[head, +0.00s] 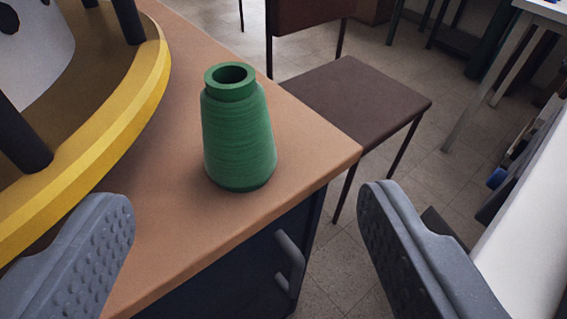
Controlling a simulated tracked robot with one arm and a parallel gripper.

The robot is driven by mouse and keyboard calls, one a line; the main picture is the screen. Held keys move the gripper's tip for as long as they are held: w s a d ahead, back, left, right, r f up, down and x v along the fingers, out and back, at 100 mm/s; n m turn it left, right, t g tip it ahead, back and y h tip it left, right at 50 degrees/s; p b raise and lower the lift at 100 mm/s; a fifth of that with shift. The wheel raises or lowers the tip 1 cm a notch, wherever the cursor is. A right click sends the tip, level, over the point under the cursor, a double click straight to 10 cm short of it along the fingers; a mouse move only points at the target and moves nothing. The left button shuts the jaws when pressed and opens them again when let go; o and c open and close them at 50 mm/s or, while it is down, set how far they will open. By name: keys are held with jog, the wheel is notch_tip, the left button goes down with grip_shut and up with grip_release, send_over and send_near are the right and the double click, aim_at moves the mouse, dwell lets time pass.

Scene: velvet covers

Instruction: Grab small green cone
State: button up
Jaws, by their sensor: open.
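The small green cone (238,140) looks like a spool wound with thread, with a hollow top. It stands upright on the tan tabletop (150,245), near the table's right corner. My gripper (245,225) is open, with one grey padded finger at the lower left and the other at the lower right. The cone shows between and beyond the fingers, apart from both. Nothing is between the fingertips.
A round yellow-rimmed stand (135,90) with dark posts fills the left of the table, close to the cone. A brown chair (355,100) stands beyond the table's edge. A dark cabinet with a handle (290,255) is below the tabletop. A white surface (525,235) is at right.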

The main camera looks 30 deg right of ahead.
aim_at(231, 118)
jog(key=x, duration=0.2)
jog(key=b+x, duration=0.1)
jog(key=x, duration=0.2)
jog(key=a+x, duration=0.1)
jog(key=x, duration=0.1)
jog(key=shift+w+d, duration=0.2)
jog(key=shift+w, duration=0.3)
jog(key=shift+f+b+x, duration=0.2)
jog(key=shift+b+x, duration=0.4)
jog(key=shift+x, duration=0.8)
jog(key=shift+f+b+x, duration=0.2)
jog(key=shift+b+x, duration=0.4)
jog(key=shift+x, duration=0.75)
jog(key=shift+w, duration=0.2)
jog(key=c, duration=1.1)
jog(key=shift+o, duration=0.2)
jog(key=shift+r, duration=0.1)
